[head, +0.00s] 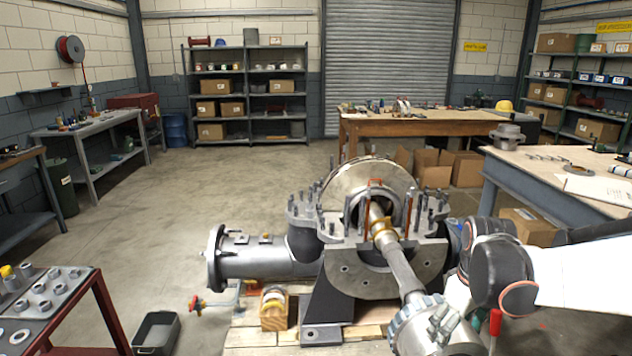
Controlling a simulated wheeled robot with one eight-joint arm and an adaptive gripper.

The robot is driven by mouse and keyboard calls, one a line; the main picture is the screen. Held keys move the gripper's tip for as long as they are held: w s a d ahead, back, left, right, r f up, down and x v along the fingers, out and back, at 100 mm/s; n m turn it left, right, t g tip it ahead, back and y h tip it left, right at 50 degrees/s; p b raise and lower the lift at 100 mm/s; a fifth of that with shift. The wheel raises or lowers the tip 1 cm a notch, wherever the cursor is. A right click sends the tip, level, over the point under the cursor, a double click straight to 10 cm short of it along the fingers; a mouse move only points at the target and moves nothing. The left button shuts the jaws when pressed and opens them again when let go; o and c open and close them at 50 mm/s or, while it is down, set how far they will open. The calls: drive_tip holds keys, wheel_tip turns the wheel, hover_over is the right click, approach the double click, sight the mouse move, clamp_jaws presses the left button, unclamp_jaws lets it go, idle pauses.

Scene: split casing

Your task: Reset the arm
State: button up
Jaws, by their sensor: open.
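My arm comes in from the right edge with a white link and dark rounded joints. It is folded beside the right end of the split casing (372,285). My gripper does not show in the head view. The casing is open at the top, with its bolts standing upright around the flange. A large round ring-shaped part (340,178) stands upright at its middle. A shaft (400,268) with a brass-coloured sleeve (380,231) runs from there toward the front. My arm hides part of the casing's right side.
A pipe (262,259) extends left from the casing. A red-framed bench (108,300) with fittings stands front left, beside a grey bin (157,332). A workbench (520,178) stands at right, and a wooden bench (430,122) behind. The floor at left-centre is clear.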

drive_tip(key=s+a+r+m+t+p, duration=0.1)
drive_tip(key=s+a+r+t+p, duration=0.15)
drive_tip(key=a+r, duration=0.7)
drive_tip(key=s+a+f+m+t+b, duration=0.2)
drive_tip(key=s+m+t+b, duration=0.1)
drive_tip(key=s, duration=0.8)
drive_tip(key=shift+f+m+b, duration=0.25)
drive_tip(key=shift+m+b, duration=0.05)
drive_tip(key=shift+b, duration=0.45)
